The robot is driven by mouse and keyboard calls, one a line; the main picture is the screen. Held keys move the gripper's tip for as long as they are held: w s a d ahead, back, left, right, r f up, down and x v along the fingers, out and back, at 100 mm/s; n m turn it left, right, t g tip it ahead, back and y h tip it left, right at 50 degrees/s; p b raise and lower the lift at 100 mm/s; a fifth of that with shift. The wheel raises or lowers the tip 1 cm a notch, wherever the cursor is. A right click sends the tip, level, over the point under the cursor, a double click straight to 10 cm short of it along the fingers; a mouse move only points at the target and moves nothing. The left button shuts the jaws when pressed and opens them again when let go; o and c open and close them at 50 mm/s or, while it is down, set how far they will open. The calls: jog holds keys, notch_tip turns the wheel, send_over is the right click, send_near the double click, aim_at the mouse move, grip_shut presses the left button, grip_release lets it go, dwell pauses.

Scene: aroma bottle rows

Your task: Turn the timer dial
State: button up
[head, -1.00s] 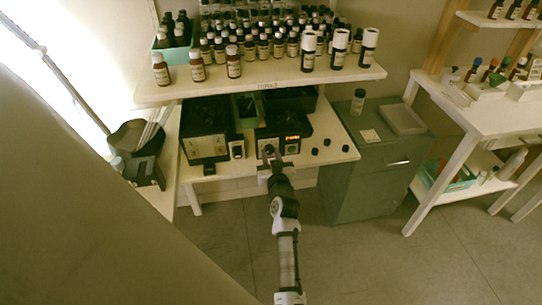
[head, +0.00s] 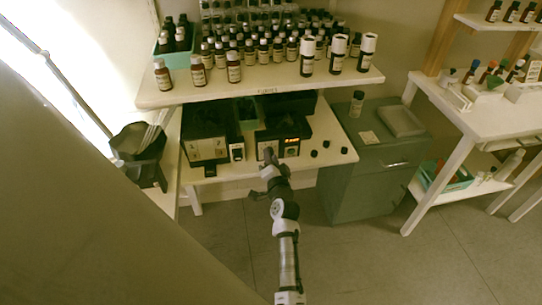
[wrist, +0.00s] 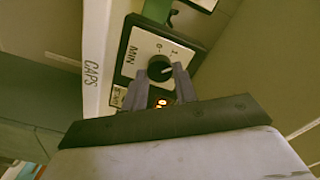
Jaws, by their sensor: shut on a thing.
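The timer (head: 286,130) is a dark box with an orange-lit display on the lower shelf of the white bench. In the wrist view its white panel (wrist: 145,45) shows tilted, marked MIN. The round black timer dial (wrist: 159,69) has a pale pointer mark. My gripper (head: 269,157) is at the front of the timer. In the wrist view my gripper (wrist: 158,82) has one finger on each side of the dial, shut on it. The orange digits (wrist: 161,103) show between the fingers, partly hidden.
A similar dark device (head: 206,148) stands left of the timer. A grey cabinet (head: 370,185) stands at the right.

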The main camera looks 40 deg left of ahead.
jog(key=shift+m+p, duration=0.6)
jog(key=shift+m, duration=1.6)
jog(key=shift+f, duration=0.1)
jog(key=o, duration=1)
jog(key=shift+c, duration=0.2)
jog(key=b+v, duration=0.4)
jog(key=v, duration=1)
